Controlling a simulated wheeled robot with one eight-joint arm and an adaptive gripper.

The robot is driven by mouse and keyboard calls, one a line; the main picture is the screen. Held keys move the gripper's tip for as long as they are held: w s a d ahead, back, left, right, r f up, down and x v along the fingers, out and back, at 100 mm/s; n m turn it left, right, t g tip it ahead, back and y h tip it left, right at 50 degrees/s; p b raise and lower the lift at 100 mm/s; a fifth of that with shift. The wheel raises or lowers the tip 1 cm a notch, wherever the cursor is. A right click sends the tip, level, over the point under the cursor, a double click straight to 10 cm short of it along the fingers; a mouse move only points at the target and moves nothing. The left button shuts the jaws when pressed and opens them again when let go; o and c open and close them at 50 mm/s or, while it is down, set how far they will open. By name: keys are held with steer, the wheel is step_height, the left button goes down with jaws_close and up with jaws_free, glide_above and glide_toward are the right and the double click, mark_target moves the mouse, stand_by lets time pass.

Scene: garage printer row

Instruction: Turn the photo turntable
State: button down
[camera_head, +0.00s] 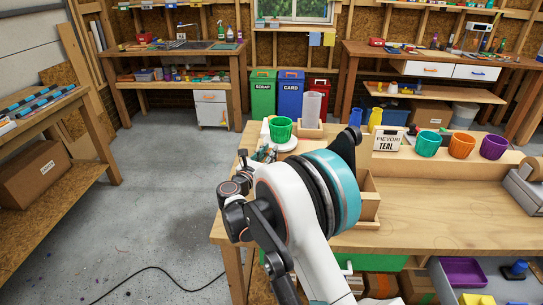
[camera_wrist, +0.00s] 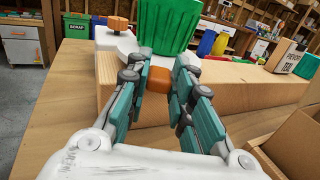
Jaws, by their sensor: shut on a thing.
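The photo turntable is a white round plate (camera_head: 286,144) on the bench, left of its middle. It carries a ribbed green pot (camera_head: 281,128). In the wrist view, the plate (camera_wrist: 115,42) shows below the green pot (camera_wrist: 167,22). One orange knob (camera_wrist: 118,24) stands at the plate's left side. My gripper (camera_wrist: 157,80) has its teal and grey fingers shut on a second orange knob (camera_wrist: 155,84) on the near side. In the head view my arm hides part of the turntable and most of the gripper.
Teal, orange and purple pots (camera_head: 427,144) (camera_head: 461,145) (camera_head: 494,147) stand along the bench.

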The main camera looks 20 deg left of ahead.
stand_by(0.3)
steer(key=c, duration=1.4)
jaws_free()
steer(key=shift+s, duration=0.1)
steer(key=s+a, duration=0.2)
steer(key=s, duration=0.9)
steer(key=shift+s, duration=0.35)
